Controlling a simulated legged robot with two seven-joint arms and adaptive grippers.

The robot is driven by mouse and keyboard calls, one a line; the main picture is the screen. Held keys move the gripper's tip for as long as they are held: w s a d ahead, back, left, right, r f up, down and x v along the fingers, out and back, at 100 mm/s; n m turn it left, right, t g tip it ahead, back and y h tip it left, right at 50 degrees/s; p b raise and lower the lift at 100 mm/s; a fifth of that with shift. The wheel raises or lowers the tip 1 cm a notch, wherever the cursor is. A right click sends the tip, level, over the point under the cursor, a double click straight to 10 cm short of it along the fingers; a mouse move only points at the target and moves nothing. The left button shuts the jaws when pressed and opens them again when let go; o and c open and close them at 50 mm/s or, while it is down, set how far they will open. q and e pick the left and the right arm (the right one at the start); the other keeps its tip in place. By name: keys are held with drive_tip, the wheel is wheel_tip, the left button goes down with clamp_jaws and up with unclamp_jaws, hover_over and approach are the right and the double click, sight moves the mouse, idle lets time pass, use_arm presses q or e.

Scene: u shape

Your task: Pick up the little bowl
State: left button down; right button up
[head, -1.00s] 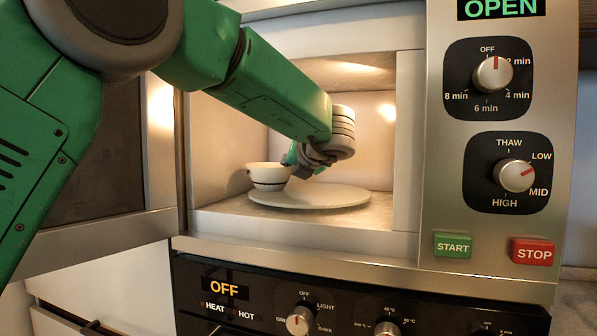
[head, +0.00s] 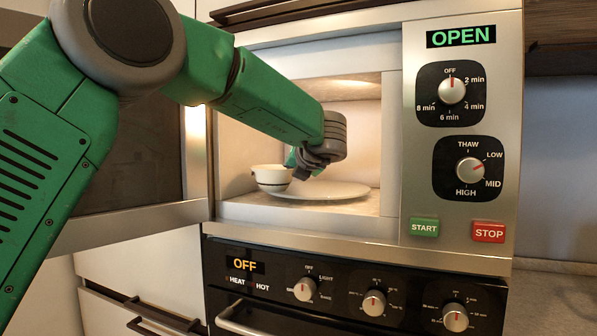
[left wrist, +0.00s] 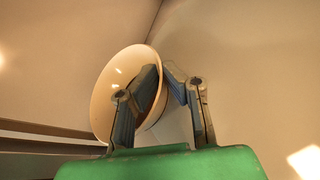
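The little bowl (head: 271,178) is white with a dark band, inside the open microwave, at the left edge of a white plate (head: 322,191). It looks roughly upright; I cannot tell whether it touches the plate. My left gripper (head: 294,172) is at the bowl's right side, its fingers partly hidden in the head view. In the left wrist view the bowl (left wrist: 112,82) shows its pale inside, and my left gripper (left wrist: 160,75) has one finger inside the rim and the other outside, closed on the wall. My right gripper is out of view.
The microwave's open door (head: 130,120) stands at the left, behind my left arm. The control panel (head: 462,130) is right of the opening, its display reading OPEN. An oven panel (head: 340,290) with knobs lies below. Cavity walls surround the gripper closely.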

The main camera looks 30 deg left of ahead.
use_arm(q)
drive_tip(key=shift+a, duration=0.25)
drive_tip(key=c, duration=1.6)
unclamp_jaws()
drive_tip(key=shift+a+f, duration=0.15)
drive_tip(key=shift+a, duration=0.1)
drive_tip(key=shift+c, duration=0.2)
drive_tip(key=shift+s+d+r, duration=0.1)
drive_tip(key=shift+d+r, duration=0.1)
drive_tip(key=shift+d, duration=0.2)
drive_tip(key=v, duration=1.1)
drive_tip(key=shift+s, duration=0.2)
drive_tip(key=shift+a, duration=0.1)
